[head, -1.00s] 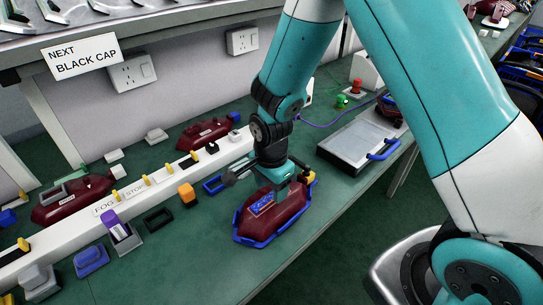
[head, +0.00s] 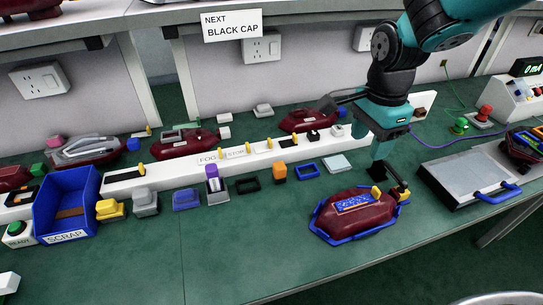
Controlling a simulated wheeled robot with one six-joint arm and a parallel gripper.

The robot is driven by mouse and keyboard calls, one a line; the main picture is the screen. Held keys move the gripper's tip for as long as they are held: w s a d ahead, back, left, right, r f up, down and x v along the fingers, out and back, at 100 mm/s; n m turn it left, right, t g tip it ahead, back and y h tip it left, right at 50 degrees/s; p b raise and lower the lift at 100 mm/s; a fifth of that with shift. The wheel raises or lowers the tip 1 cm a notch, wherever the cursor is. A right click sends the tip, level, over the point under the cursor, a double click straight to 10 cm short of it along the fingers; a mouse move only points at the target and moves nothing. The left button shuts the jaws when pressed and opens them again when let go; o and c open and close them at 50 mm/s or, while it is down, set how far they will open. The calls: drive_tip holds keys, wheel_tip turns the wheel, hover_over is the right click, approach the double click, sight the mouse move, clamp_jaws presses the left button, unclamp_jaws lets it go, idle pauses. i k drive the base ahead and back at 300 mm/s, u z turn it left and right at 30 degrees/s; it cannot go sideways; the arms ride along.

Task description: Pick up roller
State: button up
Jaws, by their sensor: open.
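I cannot single out a roller for certain. A small black-and-yellow piece (head: 398,184) sits at the far right end of the dark red lamp (head: 365,217), partly hidden, and I cannot tell whether it is the roller. The lamp rests in a blue frame (head: 325,233) on the green bench and has a blue patch on top. My gripper (head: 378,150) is open, pointing down just above and behind the lamp's right end. I see nothing held between its fingers, though their tips are hard to make out.
A white rail (head: 130,182) with yellow pegs runs behind a row of small coloured parts. A blue scrap bin (head: 68,190) stands at the left. A grey case with a blue handle (head: 470,178) lies at the right.

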sight(145, 201)
drive_tip(key=u, duration=1.35)
